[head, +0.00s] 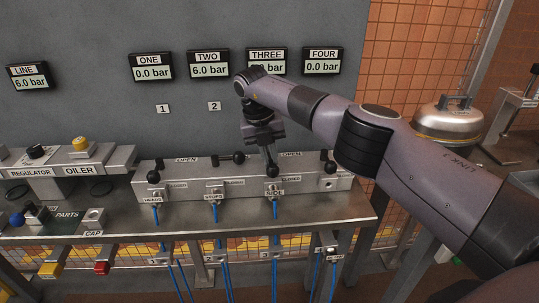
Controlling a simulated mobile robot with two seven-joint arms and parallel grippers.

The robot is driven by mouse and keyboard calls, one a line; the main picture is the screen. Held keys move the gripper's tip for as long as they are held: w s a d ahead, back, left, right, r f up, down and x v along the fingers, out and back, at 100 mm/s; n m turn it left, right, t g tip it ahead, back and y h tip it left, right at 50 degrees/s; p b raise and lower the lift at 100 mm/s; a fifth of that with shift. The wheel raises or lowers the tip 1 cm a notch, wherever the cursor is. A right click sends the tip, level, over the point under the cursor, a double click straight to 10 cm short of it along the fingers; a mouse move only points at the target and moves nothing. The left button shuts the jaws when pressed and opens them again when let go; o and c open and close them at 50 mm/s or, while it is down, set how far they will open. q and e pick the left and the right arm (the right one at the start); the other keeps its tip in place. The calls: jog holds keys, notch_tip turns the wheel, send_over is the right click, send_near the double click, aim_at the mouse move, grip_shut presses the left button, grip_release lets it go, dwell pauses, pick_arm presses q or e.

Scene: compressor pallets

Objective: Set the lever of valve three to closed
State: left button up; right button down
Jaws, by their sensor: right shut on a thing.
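The valve block (240,188) is a long grey bar on the steel bench below the displays. My right gripper (268,146) reaches down over its third station, under the THREE display (266,54). It is shut on the lever of valve three (272,170), a black-knobbed handle; the jaws hide part of it, and its exact angle is hard to tell. Two OPEN labels show along the block's back edge. My left gripper is not in view.
The THREE display's number is partly covered by my arm; ONE (151,67) reads 0.0, TWO (208,63) 6.0, FOUR (322,61) 0.0 bar. Neighbouring black knobs (239,157) stand close on the left. A metal pot (447,122) stands at the right.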

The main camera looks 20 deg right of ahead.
jog(key=c, duration=1.2)
grip_release()
jog(key=shift+s+a+f, duration=0.2)
jog(key=shift+s+f, duration=0.1)
jog(key=shift+s, duration=0.05)
jog(key=shift+s+r, duration=0.1)
jog(key=shift+r, duration=0.25)
jog(key=r, duration=0.2)
jog(key=a+r, duration=0.1)
jog(key=r, duration=0.3)
jog(key=shift+w+a+r, duration=0.15)
jog(key=shift+w+r, duration=0.15)
jog(key=shift+r, duration=0.05)
